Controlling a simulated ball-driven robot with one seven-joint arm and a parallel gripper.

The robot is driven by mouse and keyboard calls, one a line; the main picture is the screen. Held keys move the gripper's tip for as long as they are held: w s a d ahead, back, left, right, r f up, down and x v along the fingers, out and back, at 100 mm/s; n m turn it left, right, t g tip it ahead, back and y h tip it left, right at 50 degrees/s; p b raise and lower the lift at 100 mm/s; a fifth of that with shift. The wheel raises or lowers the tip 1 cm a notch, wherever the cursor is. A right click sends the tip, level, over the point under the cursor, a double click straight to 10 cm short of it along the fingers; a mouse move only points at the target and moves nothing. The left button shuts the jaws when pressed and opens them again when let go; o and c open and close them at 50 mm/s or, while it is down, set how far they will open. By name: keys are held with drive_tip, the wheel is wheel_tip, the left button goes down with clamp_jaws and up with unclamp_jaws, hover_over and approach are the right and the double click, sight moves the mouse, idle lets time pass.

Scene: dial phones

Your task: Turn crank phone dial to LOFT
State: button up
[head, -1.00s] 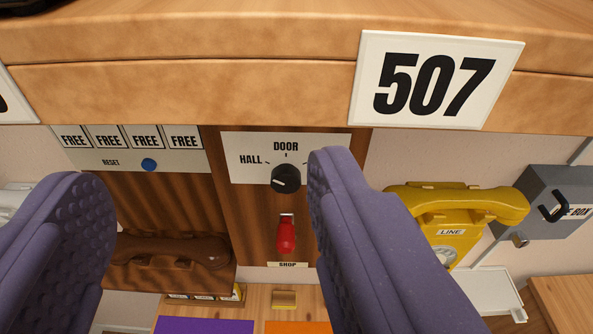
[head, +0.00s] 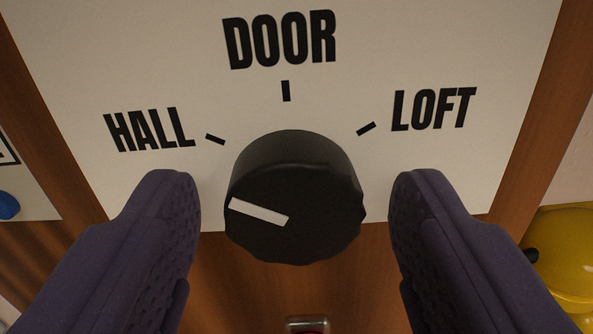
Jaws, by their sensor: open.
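The black dial (head: 295,205) is a round knob with a scalloped edge on a white label plate (head: 345,90). Its white pointer line points left, toward the HALL mark. The plate reads HALL at left, DOOR at top and LOFT (head: 433,109) at right, each with a black tick. My gripper (head: 295,195) is open, with one purple finger on each side of the dial. A gap shows between each finger and the knob, so neither appears to touch it. The dial's underside is not visible.
A wooden panel (head: 270,285) surrounds the plate. The top of a metal fitting (head: 307,325) shows below the dial. The yellow phone (head: 570,255) is at the right edge, near my right finger. A blue button (head: 7,205) is at the left edge.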

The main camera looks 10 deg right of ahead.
drive_tip(key=shift+c, duration=0.2)
drive_tip(key=c, duration=1)
drive_tip(key=shift+m, duration=0.3)
drive_tip(key=m+b, duration=0.1)
drive_tip(key=m, duration=0.4)
drive_tip(key=shift+w+a+b, duration=0.1)
drive_tip(key=shift+b, duration=0.3)
drive_tip(key=m+b, duration=0.1)
drive_tip(key=m, duration=0.5)
drive_tip(key=shift+r+m, duration=0.1)
drive_tip(key=shift+m, duration=0.3)
drive_tip(key=m, duration=0.6)
drive_tip(key=shift+r, duration=0.1)
drive_tip(key=m, duration=0.5)
drive_tip(key=shift+m, duration=0.4)
